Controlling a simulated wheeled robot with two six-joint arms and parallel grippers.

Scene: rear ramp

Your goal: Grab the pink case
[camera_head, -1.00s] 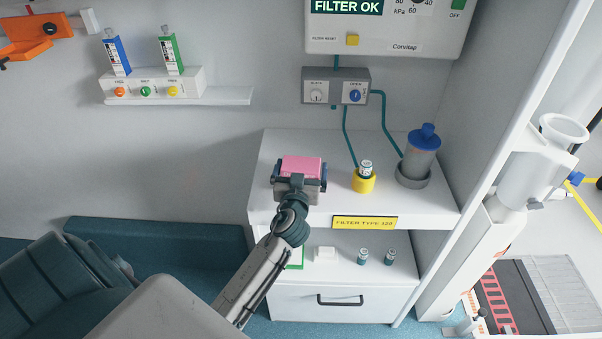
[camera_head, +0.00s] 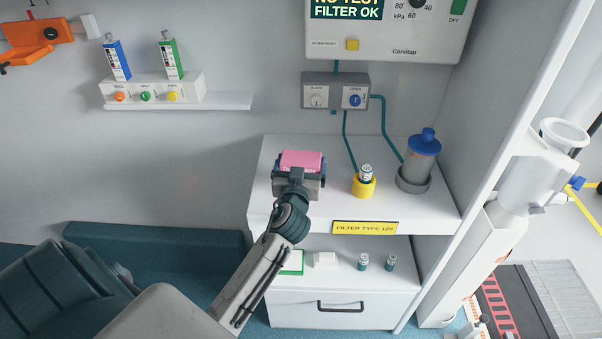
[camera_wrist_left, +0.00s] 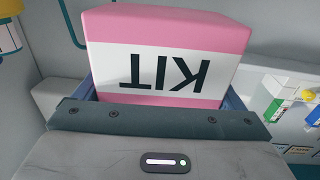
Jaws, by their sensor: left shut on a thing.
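The pink case (camera_head: 301,160) is at the left part of the white shelf top (camera_head: 344,209). In the left wrist view the case (camera_wrist_left: 168,30) is pink with a white band marked "KIT", which reads upside down. My left gripper (camera_head: 299,170) is shut on the case, with a finger on either side of it. In the left wrist view the gripper (camera_wrist_left: 165,90) shows its blue fingers at the case's left and right sides. The case's underside is hidden, so I cannot tell whether it touches the shelf. My right gripper is not in view.
A yellow holder with a small vial (camera_head: 364,183) stands right of the case. A grey canister with a blue lid (camera_head: 423,158) stands farther right. Teal hoses (camera_head: 349,135) hang behind them.

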